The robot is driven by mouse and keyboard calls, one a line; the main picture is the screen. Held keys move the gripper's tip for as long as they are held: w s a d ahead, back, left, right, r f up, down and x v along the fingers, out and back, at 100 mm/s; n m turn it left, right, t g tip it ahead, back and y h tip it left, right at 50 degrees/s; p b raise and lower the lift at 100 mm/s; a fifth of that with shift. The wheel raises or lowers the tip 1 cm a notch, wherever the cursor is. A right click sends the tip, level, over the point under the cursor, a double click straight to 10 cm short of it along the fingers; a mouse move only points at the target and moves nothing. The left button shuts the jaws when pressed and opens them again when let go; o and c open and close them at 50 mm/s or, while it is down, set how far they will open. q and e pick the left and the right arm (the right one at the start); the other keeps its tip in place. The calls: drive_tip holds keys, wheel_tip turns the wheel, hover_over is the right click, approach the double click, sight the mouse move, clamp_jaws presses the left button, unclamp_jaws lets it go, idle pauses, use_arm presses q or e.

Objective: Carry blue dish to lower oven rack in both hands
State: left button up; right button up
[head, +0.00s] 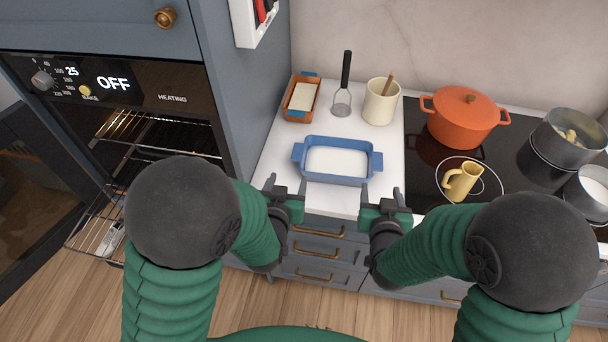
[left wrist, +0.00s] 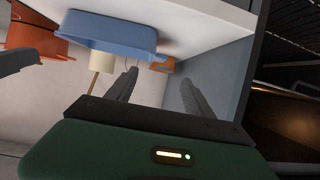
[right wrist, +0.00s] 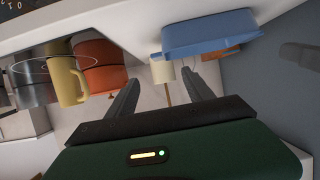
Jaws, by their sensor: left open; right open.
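The blue dish (head: 337,178) is rectangular with two side handles and a white inside. It stands on the white counter and also shows in the left wrist view (left wrist: 110,32) and the right wrist view (right wrist: 208,36). My left gripper (head: 286,186) is open and empty, in front of the dish's left end. My right gripper (head: 381,197) is open and empty, in front of its right end. Neither touches the dish. The oven (head: 140,130) at the left stands open, its display reading OFF. Its lower rack (head: 92,222) is pulled partly out; my left arm hides part of it.
A terracotta dish (head: 287,105), a masher (head: 343,95) and a cream crock (head: 380,104) stand behind the blue dish. An orange pot (head: 464,122), a yellow jug (head: 461,182) and grey pans (head: 563,140) stand on the hob at right. A cabinet side separates oven from counter.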

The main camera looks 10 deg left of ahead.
sight(298, 156)
use_arm(q)
drive_tip(key=x, duration=1.7)
drive_tip(key=shift+w+d, duration=0.15)
drive_tip(key=shift+w, duration=0.05)
use_arm(e)
drive_tip(key=x, duration=1.7)
drive_tip(key=shift+w+d, duration=0.1)
drive_tip(key=shift+w, duration=0.15)
use_arm(q)
drive_tip(key=shift+r, duration=0.1)
use_arm(e)
drive_tip(key=shift+s, duration=0.1)
use_arm(q)
clamp_jaws()
use_arm(e)
clamp_jaws()
